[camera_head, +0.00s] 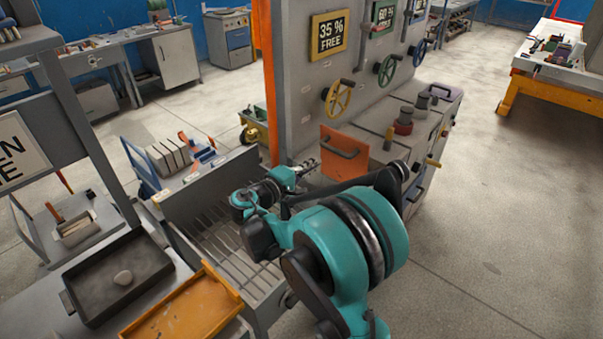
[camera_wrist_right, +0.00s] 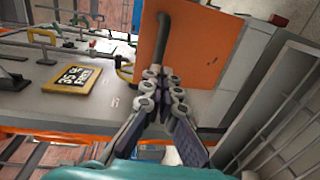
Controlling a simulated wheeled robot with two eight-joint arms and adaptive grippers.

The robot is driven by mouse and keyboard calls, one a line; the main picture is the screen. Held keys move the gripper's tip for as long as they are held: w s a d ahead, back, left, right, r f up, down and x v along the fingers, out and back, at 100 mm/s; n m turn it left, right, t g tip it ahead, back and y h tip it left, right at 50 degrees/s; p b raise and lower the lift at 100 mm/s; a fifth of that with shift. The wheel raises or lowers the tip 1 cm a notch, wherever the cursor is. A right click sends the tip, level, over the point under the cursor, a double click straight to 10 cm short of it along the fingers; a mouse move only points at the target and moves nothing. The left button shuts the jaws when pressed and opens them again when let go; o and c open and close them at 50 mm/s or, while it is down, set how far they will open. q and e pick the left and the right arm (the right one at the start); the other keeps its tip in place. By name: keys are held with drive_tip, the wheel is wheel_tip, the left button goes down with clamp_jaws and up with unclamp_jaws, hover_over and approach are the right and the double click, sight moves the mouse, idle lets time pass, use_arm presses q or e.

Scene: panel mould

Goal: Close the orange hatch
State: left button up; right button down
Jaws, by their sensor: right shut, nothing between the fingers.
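The orange hatch (camera_head: 344,142) stands raised from the grey panel box, with a dark bar handle on its face. In the right wrist view the orange hatch (camera_wrist_right: 208,62) fills the upper middle, and its dark handle (camera_wrist_right: 161,40) runs down it. My right gripper (camera_head: 309,164) reaches in beside the hatch's left side. In the right wrist view the right gripper (camera_wrist_right: 165,78) is shut and empty, its tips close to the handle's lower end. I cannot tell whether they touch. My right arm hides the hatch's lower surroundings. My left gripper is not in view.
The panel carries a yellow valve wheel (camera_head: 338,98), a green valve wheel (camera_head: 386,70) and a "35 % FREE" sign (camera_head: 329,34). A red knob (camera_head: 403,121) stands right of the hatch. A slatted metal tray (camera_head: 222,236) lies left, beside an orange tray (camera_head: 188,310).

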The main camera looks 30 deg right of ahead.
sight(333, 152)
drive_tip(key=b+x, duration=0.1)
drive_tip(key=x, duration=0.5)
drive_tip(key=shift+w+d, duration=0.1)
drive_tip(key=shift+d, duration=0.25)
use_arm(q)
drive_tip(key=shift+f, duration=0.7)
use_arm(e)
drive_tip(key=shift+d, duration=0.1)
